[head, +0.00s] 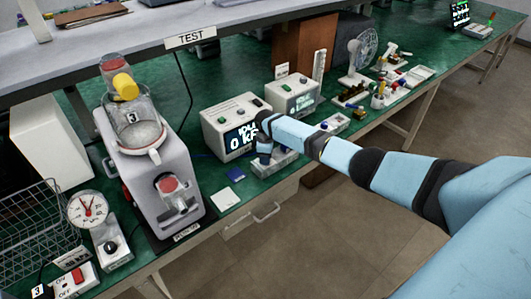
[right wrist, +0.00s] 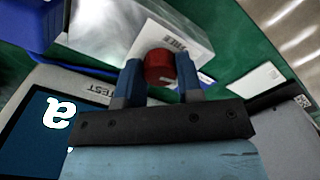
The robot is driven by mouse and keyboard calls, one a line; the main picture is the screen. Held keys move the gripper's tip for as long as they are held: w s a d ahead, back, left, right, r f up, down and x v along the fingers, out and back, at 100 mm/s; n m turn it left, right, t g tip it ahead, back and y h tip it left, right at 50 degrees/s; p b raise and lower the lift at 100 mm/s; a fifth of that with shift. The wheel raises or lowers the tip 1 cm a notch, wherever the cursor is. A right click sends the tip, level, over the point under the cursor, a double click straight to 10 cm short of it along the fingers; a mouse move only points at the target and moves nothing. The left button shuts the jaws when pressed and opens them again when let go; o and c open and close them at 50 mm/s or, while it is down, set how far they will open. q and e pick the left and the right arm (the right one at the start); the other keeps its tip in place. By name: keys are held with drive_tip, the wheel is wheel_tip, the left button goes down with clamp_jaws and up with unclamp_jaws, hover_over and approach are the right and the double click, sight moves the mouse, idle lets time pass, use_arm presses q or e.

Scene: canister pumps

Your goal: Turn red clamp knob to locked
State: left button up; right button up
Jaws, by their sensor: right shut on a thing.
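The red clamp knob (right wrist: 158,66) shows in the right wrist view between the two blue fingers of my right gripper (right wrist: 159,72). The fingers are shut on its sides. The knob sits by a pale metal block (right wrist: 165,38) with a printed label. In the head view my right gripper (head: 263,152) points down at a small grey fixture (head: 279,163) at the bench's front edge, and it hides the knob there. I cannot read the knob's angle or a locked mark. My left gripper is not in view.
A white display box (head: 214,128) stands just behind the gripper, with a second box (head: 300,98) beside it. A large pump unit (head: 160,170) with a jar stands to the left. A blue card (head: 236,175) lies on the green bench nearby.

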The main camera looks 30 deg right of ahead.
drive_tip(key=shift+m+p, duration=0.35)
drive_tip(key=shift+m, duration=0.75)
drive_tip(key=o, duration=0.9)
drive_tip(key=shift+r, duration=0.1)
wheel_tip(320, 180, up, 14)
drive_tip(key=shift+f, duration=0.15)
